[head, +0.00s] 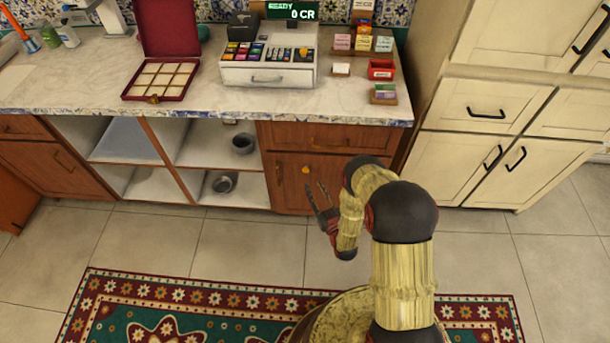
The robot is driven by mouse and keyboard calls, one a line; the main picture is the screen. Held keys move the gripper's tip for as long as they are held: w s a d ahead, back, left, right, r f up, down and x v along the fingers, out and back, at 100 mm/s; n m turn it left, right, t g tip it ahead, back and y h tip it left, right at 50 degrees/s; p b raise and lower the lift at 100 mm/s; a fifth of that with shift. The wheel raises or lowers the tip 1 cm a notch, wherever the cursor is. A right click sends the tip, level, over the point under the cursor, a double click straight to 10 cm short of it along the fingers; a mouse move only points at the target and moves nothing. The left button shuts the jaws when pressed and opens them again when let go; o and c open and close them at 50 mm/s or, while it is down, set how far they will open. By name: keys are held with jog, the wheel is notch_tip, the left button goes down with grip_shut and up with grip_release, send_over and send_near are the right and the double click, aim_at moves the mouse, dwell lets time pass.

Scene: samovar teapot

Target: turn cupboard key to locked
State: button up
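The wooden cupboard door (290,197) is below a drawer at the right end of the counter. It looks closed. A small gold-orange piece (306,170) on the door looks like the key or its bow; it is too small to tell which way it is turned. My gripper (314,187) is in front of the door, just below and right of this piece in the picture. Its two thin fingers are apart, with nothing seen between them. I cannot tell how far the fingertips are from the door.
The counter (190,95) above bears a cash register (268,74), an open red box (160,79) and small packets. Open shelves (205,150) with dark pots are to the left. Cream cabinets (497,115) stand to the right. A patterned rug (190,293) lies on the tiled floor.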

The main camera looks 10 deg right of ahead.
aim_at(306, 170)
jog(key=w+b, duration=0.1)
jog(key=w, duration=0.4)
jog(key=w+a+b, duration=0.1)
jog(key=w, duration=0.1)
jog(key=shift+w+b, duration=0.3)
jog(key=shift+w, duration=0.05)
jog(key=c, duration=0.4)
jog(key=c, duration=0.3)
grip_shut()
